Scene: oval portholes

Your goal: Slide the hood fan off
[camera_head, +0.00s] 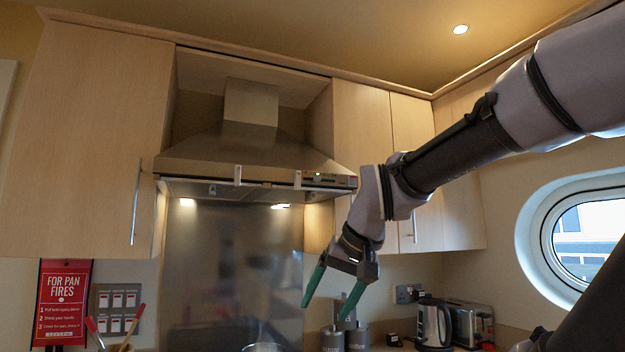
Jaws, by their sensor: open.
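The steel range hood (248,153) hangs between the wall cabinets, with a square duct (250,104) above it. Its front edge carries a control strip (328,180) at the right end, with small green and red marks. Two small light-coloured tabs show on the front edge, one near the middle (238,175) and one further right (298,179). Two lamps glow beneath the hood. My gripper (331,300) has green fingers spread apart and pointing down. It is empty, below and in front of the hood's right end, touching nothing that I can see. The setting of the fan control is too small to read.
Wall cabinets flank the hood, left (85,130) and right (365,130). Below stand a kettle (433,325), a toaster (472,322) and canisters (357,338). A red pan-fire sign (62,302) and switches (118,310) are on the left wall. An oval porthole (540,240) is at right.

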